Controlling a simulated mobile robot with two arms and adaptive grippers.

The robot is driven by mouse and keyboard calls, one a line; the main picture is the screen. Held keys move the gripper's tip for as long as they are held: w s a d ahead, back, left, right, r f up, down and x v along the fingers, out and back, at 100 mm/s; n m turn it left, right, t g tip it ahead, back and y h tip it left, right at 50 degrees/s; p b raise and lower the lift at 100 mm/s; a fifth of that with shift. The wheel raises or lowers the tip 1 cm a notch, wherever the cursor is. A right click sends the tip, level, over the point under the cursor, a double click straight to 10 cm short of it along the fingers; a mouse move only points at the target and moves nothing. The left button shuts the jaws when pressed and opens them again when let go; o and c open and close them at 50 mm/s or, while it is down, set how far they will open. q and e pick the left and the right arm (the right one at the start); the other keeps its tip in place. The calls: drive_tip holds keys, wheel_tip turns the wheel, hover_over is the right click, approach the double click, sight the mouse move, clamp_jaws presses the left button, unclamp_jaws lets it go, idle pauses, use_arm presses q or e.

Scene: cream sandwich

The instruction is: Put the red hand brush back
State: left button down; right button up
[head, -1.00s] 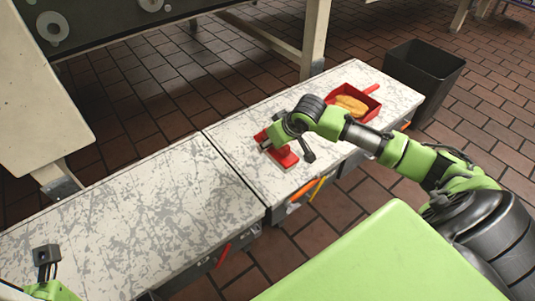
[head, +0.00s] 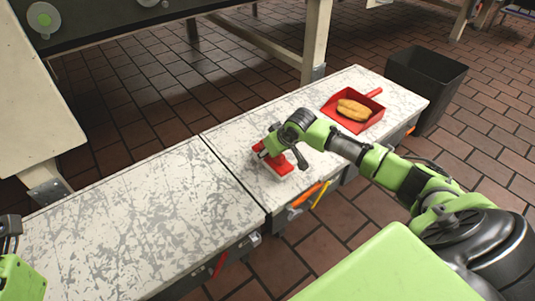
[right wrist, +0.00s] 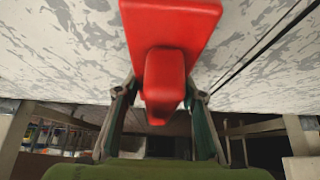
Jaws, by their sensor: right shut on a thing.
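The red hand brush (head: 282,165) with pale bristles is at the left end of the right-hand worktop. My right gripper (head: 268,151) is shut on it. In the right wrist view the brush's red handle (right wrist: 165,78) lies between the two fingers of my right gripper (right wrist: 162,98), and its wide red body extends beyond them. I cannot tell whether the bristles touch the worktop. My left gripper (head: 10,228) shows only partly at the left edge of the head view; its fingers are unclear.
A red dustpan (head: 375,120) holding a bread-like piece (head: 353,109) lies further right on the worktop (head: 225,150). A black bin (head: 428,80) stands beyond its right end. Orange and yellow handles (head: 313,192) hang at the front edge. The left worktop (head: 130,215) is clear.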

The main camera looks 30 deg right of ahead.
drive_tip(key=o, duration=1.1)
drive_tip(key=shift+f, duration=0.1)
